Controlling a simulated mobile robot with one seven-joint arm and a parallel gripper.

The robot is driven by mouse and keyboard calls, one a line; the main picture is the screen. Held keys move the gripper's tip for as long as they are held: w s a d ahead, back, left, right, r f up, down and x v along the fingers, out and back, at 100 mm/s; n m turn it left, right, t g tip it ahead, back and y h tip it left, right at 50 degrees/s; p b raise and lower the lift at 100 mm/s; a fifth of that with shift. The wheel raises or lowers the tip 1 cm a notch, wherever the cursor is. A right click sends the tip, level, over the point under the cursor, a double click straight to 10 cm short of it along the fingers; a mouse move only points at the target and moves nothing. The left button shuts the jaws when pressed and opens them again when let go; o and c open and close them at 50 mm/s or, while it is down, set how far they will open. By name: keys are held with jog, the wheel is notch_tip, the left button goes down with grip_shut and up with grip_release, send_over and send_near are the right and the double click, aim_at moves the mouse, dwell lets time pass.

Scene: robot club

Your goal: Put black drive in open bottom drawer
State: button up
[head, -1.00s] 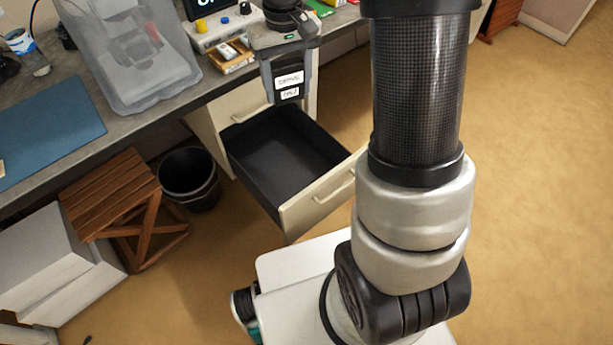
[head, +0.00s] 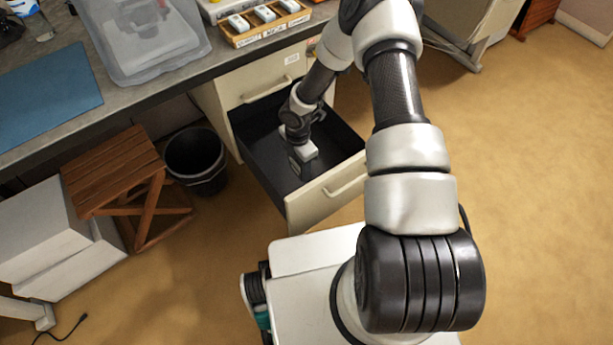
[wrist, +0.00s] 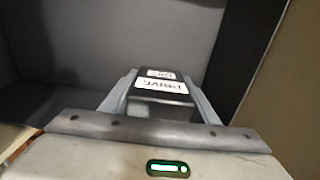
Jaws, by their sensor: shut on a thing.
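The black drive (wrist: 160,92) with white labels, one reading "DRIVE", is between the fingers of my gripper (wrist: 162,105) in the wrist view. My gripper is shut on it. In the head view, my gripper (head: 298,165) points down inside the open bottom drawer (head: 258,172). The drawer is dark inside with a cream front and a handle. The drive is mostly hidden there by the gripper and arm. I cannot tell whether it touches the drawer floor. Dark grey drawer walls surround the gripper in the wrist view.
A shut drawer (head: 262,88) is above the open one. The desk (head: 120,95) holds a clear plastic bin (head: 150,45), a wooden tray (head: 262,32) of labelled items and a blue mat (head: 45,95). A black waste bin (head: 195,160) and a wooden stool (head: 115,165) stand left of the drawer.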

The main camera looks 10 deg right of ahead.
notch_tip(320, 180, down, 9)
jog(key=shift+f+b, duration=0.2)
jog(key=shift+b, duration=0.65)
jog(key=shift+f, duration=0.15)
jog(key=o, duration=1.2)
